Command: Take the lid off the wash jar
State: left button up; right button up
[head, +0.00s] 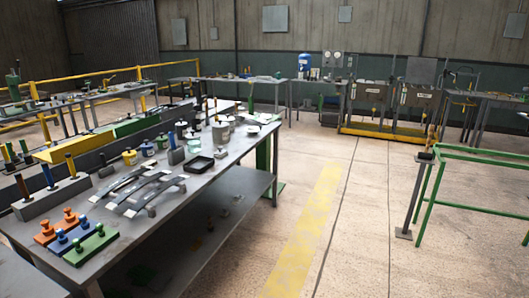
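Several small jars and pots stand on the long grey workbench (236,152) at the left. Neither of my grippers is in view.
The bench also holds a black square tray (200,164), curved metal leaf springs (150,190) and orange, blue and green knobbed blocks (92,244). A green frame (480,155) stands at the right. The floor between, with a worn yellow stripe (308,232), is clear.

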aim_at(193, 134)
jog(key=i+l, duration=0.1)
jog(key=i, duration=1.15)
